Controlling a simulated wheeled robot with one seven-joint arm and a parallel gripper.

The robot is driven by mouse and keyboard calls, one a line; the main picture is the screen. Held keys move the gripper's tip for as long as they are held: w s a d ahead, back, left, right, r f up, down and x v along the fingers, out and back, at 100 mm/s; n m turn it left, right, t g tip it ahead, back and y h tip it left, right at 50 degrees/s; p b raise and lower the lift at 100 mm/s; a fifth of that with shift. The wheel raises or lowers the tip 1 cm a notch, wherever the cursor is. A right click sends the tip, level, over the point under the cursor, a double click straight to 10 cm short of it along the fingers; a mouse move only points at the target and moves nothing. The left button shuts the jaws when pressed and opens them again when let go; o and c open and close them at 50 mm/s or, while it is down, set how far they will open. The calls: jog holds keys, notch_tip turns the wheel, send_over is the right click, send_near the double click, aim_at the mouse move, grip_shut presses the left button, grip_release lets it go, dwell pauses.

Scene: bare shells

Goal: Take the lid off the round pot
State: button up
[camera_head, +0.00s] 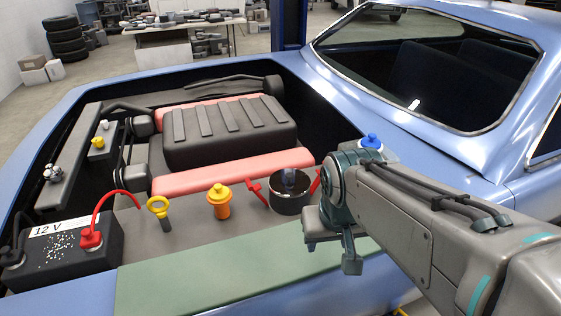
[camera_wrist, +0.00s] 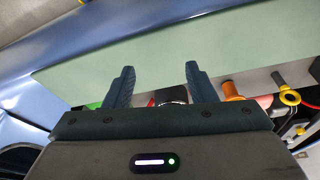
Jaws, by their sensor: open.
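The round pot (camera_head: 289,203) is dark with a shiny rim and red handles on its sides. It stands in the engine bay, left of my gripper. A blue-grey upright shape shows at its top; I cannot tell whether this is the lid's knob. My gripper (camera_head: 331,254) is open and empty, over the green mat (camera_head: 200,273), in front and to the right of the pot. In the wrist view my two fingers (camera_wrist: 160,82) are spread apart. A part of the pot (camera_wrist: 172,97) shows beyond the palm, mostly hidden by it.
Left of the pot are an orange capped filler (camera_head: 219,203), a yellow ring dipstick (camera_head: 158,208) and a 12 V battery (camera_head: 62,250). A dark engine cover (camera_head: 228,130) and red bars lie behind. A blue cap (camera_head: 371,141) shows behind my arm. The green mat is clear.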

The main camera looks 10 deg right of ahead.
jog(key=w+r+m+h, duration=0.2)
jog(key=w+m, duration=0.1)
jog(key=w, duration=1.5)
jog(key=m, duration=0.3)
send_near(290, 175)
jog(key=f, duration=0.2)
jog(key=w+f, duration=0.1)
jog(key=shift+d+t+p, duration=0.3)
jog(key=shift+d+p, duration=0.05)
jog(key=shift+p+x, duration=0.8)
jog(key=shift+x, duration=1.95)
jog(key=shift+s+a, duration=0.1)
jog(key=shift+s, duration=0.05)
jog(key=c, duration=1.1)
